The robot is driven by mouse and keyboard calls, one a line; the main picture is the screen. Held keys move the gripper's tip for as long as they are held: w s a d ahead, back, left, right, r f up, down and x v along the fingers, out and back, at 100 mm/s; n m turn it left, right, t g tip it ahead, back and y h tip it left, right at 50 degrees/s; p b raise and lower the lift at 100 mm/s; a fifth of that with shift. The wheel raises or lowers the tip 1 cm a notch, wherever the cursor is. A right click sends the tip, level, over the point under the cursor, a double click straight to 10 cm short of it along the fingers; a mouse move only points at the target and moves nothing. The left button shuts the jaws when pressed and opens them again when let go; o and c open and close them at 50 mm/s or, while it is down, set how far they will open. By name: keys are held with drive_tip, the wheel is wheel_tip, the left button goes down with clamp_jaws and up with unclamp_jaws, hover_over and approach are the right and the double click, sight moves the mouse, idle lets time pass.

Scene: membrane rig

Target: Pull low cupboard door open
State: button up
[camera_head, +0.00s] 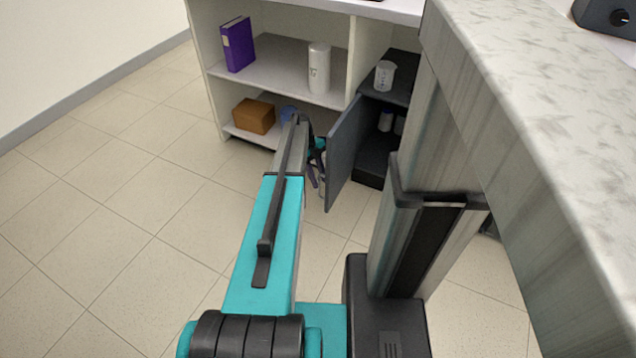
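The low cupboard's dark grey door (344,153) stands swung open toward me. The dark cupboard (370,163) behind it shows its inside, with a clear beaker (384,76) on the upper shelf and small white-topped containers (386,121) lower down. My gripper (318,182) is at the far end of my teal arm, low and just left of the door. It is small and partly hidden by my arm. I cannot tell whether it touches the door, or whether its fingers are open or shut. No handle is visible on the door.
A marbled worktop (550,60) fills the right. The tiled floor (120,210) at left is clear.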

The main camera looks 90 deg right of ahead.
drive_tip(key=p+v, duration=0.2)
drive_tip(key=v, duration=1)
drive_tip(key=shift+w+r, duration=0.2)
drive_tip(key=shift+r, duration=0.15)
